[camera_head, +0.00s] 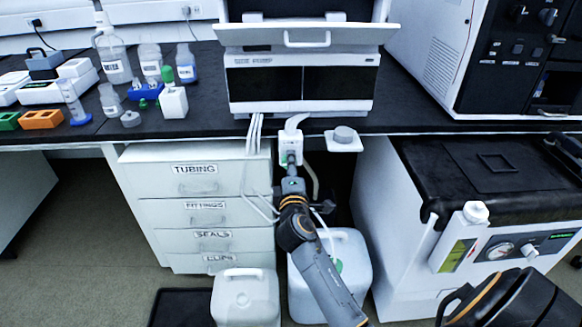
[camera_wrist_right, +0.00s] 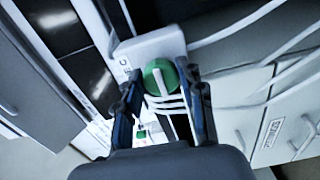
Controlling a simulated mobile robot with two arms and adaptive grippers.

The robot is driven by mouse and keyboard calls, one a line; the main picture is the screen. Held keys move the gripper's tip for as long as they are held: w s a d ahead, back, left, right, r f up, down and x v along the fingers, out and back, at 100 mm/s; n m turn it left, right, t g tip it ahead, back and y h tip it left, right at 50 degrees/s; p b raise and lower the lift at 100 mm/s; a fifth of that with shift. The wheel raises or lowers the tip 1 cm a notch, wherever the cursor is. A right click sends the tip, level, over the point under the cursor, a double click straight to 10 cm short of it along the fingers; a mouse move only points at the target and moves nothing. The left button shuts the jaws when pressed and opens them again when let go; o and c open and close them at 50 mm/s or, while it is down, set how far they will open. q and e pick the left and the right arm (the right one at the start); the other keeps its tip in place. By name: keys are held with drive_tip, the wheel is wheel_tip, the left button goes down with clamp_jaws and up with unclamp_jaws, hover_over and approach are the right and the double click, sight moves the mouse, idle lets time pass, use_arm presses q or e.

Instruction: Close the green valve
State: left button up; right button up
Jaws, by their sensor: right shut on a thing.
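The green valve (camera_wrist_right: 160,78) is a round green knob with a pale bar across it, on a white housing (camera_wrist_right: 150,48). In the head view the white housing (camera_head: 291,141) hangs at the bench's front edge, below the instrument, and only a small green part of the valve (camera_head: 291,159) shows. My right gripper (camera_head: 291,168) reaches up to it from below. In the right wrist view my right gripper (camera_wrist_right: 162,92) has its two dark fingers on either side of the knob, shut on it. My left gripper is not in view.
Thin white tubes (camera_wrist_right: 240,55) run close beside the valve. Two white canisters (camera_head: 247,297) (camera_head: 356,262) stand on the floor below. A drawer cabinet (camera_head: 190,215) is to the left, and a white pump unit (camera_head: 400,235) with a black top is to the right.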

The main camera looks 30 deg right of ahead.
drive_tip(key=shift+f, duration=0.1)
idle(0.3)
drive_tip(key=o, duration=1.2)
drive_tip(key=shift+c, duration=0.2)
drive_tip(key=v, duration=1.2)
drive_tip(key=shift+s, duration=0.1)
